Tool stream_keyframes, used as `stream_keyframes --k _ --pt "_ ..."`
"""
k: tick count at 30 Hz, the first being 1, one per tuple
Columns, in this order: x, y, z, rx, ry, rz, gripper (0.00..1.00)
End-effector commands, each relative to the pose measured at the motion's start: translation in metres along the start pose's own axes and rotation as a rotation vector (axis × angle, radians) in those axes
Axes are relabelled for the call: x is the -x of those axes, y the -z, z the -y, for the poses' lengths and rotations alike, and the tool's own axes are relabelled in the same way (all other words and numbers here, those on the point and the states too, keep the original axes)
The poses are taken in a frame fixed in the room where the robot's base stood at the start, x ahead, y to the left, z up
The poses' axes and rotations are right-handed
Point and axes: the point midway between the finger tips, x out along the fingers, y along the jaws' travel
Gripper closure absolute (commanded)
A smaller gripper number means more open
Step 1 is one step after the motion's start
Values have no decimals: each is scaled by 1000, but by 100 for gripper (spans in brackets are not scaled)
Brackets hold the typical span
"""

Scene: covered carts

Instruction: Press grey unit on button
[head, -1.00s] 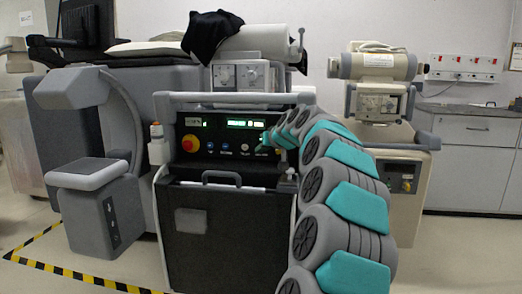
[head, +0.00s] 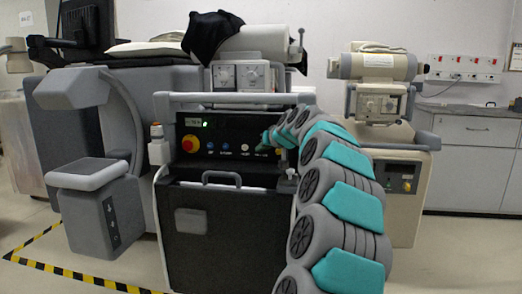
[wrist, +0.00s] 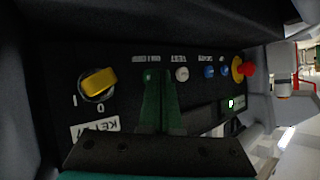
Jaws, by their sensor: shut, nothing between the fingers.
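The grey unit (head: 236,235) is a dark-fronted cart with a grey frame and a black control panel (head: 225,127). My gripper (head: 266,137) reaches the right part of this panel. In the wrist view my gripper's (wrist: 158,77) green fingers are shut and empty, with their tips at the panel just below a white label that seems to start with "ON". A green spot (wrist: 148,75) shows at the left fingertip; I cannot tell button from finger there. A white button (wrist: 181,73) sits just right of the tips. Contact with the panel cannot be told.
A yellow key switch (wrist: 98,82) lies left of the fingers. Blue buttons (wrist: 208,71) and a red stop knob (wrist: 248,69) lie right. A cart handle (head: 221,178) is below the panel. A beige cart (head: 406,195) stands right; a grey machine (head: 85,176) stands left.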

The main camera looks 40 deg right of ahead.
Motion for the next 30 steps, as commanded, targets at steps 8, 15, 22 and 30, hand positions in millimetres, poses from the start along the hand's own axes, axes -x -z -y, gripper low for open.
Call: stream_keyframes --k 8,15,22,30 --pt "-1 0 -1 0 0 1 100" --pt "1 -2 1 0 1 1 100" --pt "7 -10 6 0 2 4 100" --pt "10 -10 8 -1 0 3 100"
